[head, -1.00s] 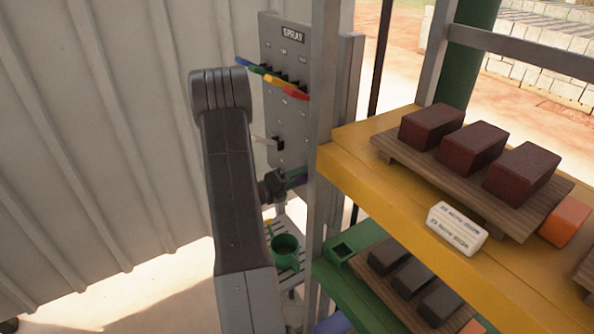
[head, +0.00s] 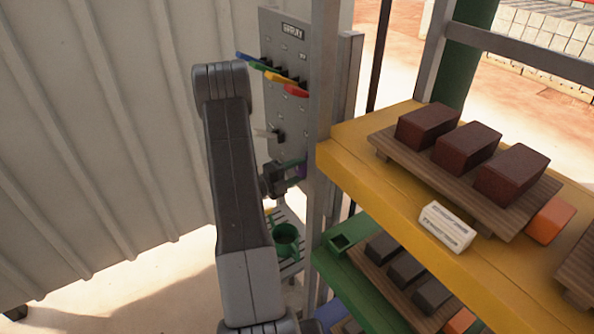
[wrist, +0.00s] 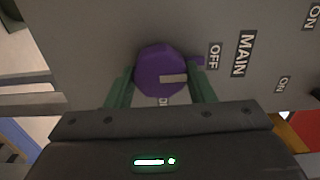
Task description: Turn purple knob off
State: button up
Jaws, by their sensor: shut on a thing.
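The purple knob (wrist: 160,66) sits on the grey panel (wrist: 100,35) in the wrist view. A pale mark on its face points right, on the side where the OFF label (wrist: 213,55) is. A small purple tab shows just right of the knob. My gripper (wrist: 161,74) has its green fingers on either side of the knob, shut on it. Another label below the knob is partly hidden. In the head view, my gripper (head: 294,171) reaches the low part of the panel (head: 288,50), and only a bit of the purple knob (head: 302,171) shows.
Several coloured levers (head: 272,76) and a pale-handled switch (head: 275,135) are higher on the panel. A green cup (head: 286,240) is below my gripper.

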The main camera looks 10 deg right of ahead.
jog(key=o, duration=1)
jog(key=shift+c, duration=0.2)
jog(key=b+v, duration=0.2)
jog(key=v, duration=1.2)
jog(key=shift+b, duration=0.35)
jog(key=shift+d, duration=0.1)
jog(key=p+x, duration=0.2)
jog(key=x, duration=1.1)
jog(key=shift+w+d+p, duration=0.15)
jog(key=shift+d+p, duration=0.2)
jog(key=shift+p, duration=0.05)
jog(key=shift+a, duration=0.15)
